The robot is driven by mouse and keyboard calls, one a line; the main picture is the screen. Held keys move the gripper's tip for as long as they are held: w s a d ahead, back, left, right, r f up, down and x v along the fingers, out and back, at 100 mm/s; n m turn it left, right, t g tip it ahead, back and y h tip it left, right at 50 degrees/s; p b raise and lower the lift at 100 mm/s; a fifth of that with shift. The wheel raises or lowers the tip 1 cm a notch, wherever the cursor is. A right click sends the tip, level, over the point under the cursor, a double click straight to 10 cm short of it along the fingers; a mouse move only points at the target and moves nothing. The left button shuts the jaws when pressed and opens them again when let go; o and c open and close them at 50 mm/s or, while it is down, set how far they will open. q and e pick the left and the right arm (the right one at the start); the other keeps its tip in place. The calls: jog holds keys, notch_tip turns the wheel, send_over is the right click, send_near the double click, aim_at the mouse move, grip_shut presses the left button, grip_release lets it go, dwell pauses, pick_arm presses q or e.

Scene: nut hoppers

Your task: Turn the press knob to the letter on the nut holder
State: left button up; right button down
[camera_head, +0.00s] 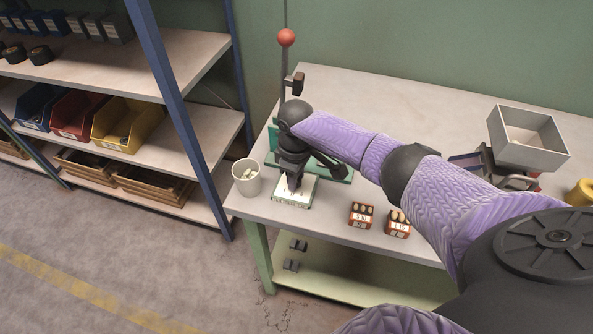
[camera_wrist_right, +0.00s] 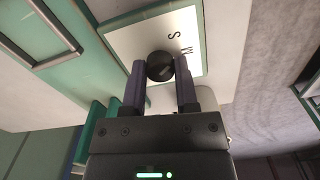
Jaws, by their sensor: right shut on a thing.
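The press knob (camera_wrist_right: 160,64) is a round black knob on a white plate (camera_wrist_right: 130,38) in the wrist view. My right gripper (camera_wrist_right: 160,72) is shut on it, one finger on either side. Letters on the plate beside the knob look like S and W or M; others are hidden. In the head view, my right gripper (camera_head: 294,184) points down over the pale plate (camera_head: 305,198) at the press (camera_head: 286,95), which has a red ball on its lever. Two small red nut holders (camera_head: 361,215) (camera_head: 398,225) stand to the right; their letters are too small to read. My left gripper is not in view.
A white cup (camera_head: 246,178) stands at the table's left edge, left of the plate. A grey hopper (camera_head: 527,138) stands at the right, beyond my arm. A shelf rack with bins (camera_head: 128,122) is at the left. The back of the table (camera_head: 400,110) is clear.

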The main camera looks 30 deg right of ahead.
jog(key=shift+n, duration=0.9)
jog(key=shift+p, duration=0.3)
jog(key=shift+c, duration=1.8)
grip_release()
notch_tip(320, 180, up, 10)
jog(key=p, duration=0.4)
